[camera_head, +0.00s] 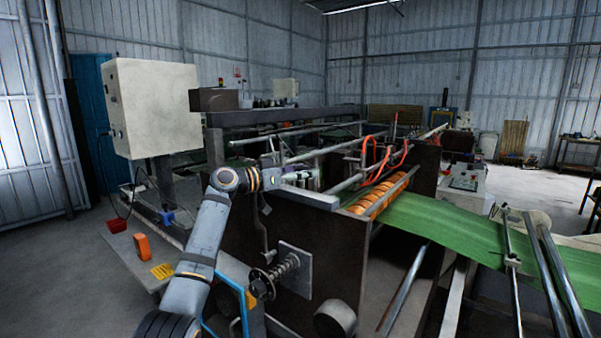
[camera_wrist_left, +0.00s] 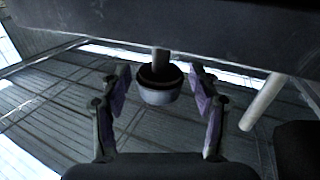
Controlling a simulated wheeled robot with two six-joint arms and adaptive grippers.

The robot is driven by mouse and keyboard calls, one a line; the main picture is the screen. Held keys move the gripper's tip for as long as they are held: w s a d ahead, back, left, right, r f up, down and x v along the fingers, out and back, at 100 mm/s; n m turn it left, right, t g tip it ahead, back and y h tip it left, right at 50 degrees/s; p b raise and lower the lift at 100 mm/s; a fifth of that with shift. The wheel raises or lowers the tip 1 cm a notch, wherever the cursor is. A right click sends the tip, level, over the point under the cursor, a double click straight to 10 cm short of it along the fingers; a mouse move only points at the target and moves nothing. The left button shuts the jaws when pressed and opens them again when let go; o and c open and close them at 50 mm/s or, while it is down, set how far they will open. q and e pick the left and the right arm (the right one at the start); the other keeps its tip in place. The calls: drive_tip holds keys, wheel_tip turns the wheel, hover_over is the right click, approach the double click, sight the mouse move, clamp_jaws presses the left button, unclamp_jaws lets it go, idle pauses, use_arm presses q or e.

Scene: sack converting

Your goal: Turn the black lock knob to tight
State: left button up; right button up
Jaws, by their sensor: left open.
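A round knob (camera_wrist_left: 158,85) on a short stem shows in the left wrist view, with a black collar and a paler grey end face. It sticks out from a dark machine panel (camera_wrist_left: 200,30). My left gripper (camera_wrist_left: 159,92) is open, with one purple-padded finger on each side of the knob and a visible gap at both sides. In the head view my left gripper (camera_head: 303,174) is at the top of the dark side plate (camera_head: 335,245); I cannot make out the knob there. My right gripper is in neither view.
A spring-loaded screw (camera_head: 283,268) projects from the side plate below my left wrist. Orange rollers (camera_head: 383,194) and a green sheet (camera_head: 450,228) lie to the right. A pale control box (camera_head: 152,105) stands at left. An orange object (camera_head: 142,246) sits on a low ledge.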

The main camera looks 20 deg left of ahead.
use_arm(q)
drive_tip(key=v, duration=1.2)
